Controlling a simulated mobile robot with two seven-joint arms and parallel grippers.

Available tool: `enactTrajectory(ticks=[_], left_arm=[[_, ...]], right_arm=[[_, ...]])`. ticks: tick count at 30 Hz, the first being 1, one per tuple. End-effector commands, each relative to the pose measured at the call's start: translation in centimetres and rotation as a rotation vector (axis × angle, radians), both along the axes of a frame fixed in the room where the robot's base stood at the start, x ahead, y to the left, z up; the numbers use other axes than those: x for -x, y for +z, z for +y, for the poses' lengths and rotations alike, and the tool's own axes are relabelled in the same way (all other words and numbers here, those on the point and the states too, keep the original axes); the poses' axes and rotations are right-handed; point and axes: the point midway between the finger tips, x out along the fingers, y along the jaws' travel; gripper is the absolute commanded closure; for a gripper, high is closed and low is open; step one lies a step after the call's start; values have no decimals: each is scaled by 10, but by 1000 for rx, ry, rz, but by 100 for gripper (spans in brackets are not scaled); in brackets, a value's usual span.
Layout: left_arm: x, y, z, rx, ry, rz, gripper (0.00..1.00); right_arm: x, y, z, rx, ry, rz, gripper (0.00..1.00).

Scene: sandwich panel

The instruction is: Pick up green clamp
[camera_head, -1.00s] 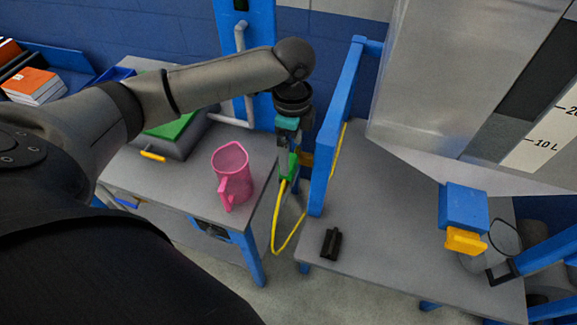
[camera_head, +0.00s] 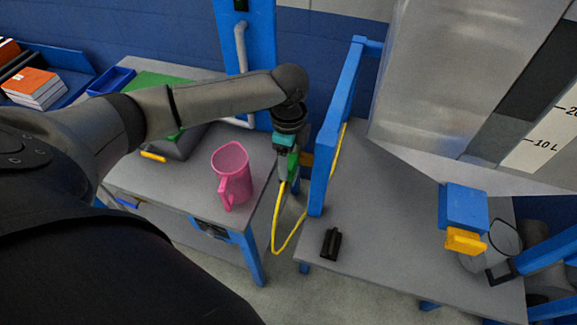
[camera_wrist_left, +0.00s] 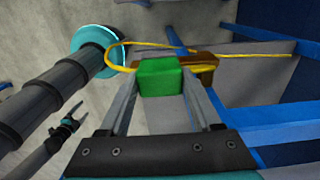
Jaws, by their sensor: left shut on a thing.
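The green clamp (camera_head: 293,164) is a small green block beside the blue upright frame, in the gap between the two grey tables. In the left wrist view the green clamp (camera_wrist_left: 160,77) sits between my fingertips, with a brown-orange part and a yellow hose right behind it. My left gripper (camera_head: 289,170) points down and is shut on the clamp. The fingers show on both sides of it in the left wrist view. My right gripper does not show in the head view; a small forked grey shape at the left of the wrist view may be it.
A pink jug (camera_head: 232,176) stands on the left table, near its right edge. The blue upright frame (camera_head: 335,130) is close to the right of my gripper. The yellow hose (camera_head: 277,235) hangs in a loop below. A black part (camera_head: 331,243) lies on the right table.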

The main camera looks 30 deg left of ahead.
Motion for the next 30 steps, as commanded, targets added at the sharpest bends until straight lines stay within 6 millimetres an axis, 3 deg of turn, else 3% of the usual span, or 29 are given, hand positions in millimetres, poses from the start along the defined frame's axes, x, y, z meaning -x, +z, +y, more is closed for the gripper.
enactTrajectory(ticks=[1,15,24,30], left_arm=[[0,0,0,0,0,0,50],[0,1,0,0,0,-1,100],[-1,4,0,0,0,-2,100],[-1,24,1,-1,-1,-4,100]], right_arm=[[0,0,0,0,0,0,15],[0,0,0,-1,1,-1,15],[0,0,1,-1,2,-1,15],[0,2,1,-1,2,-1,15]])
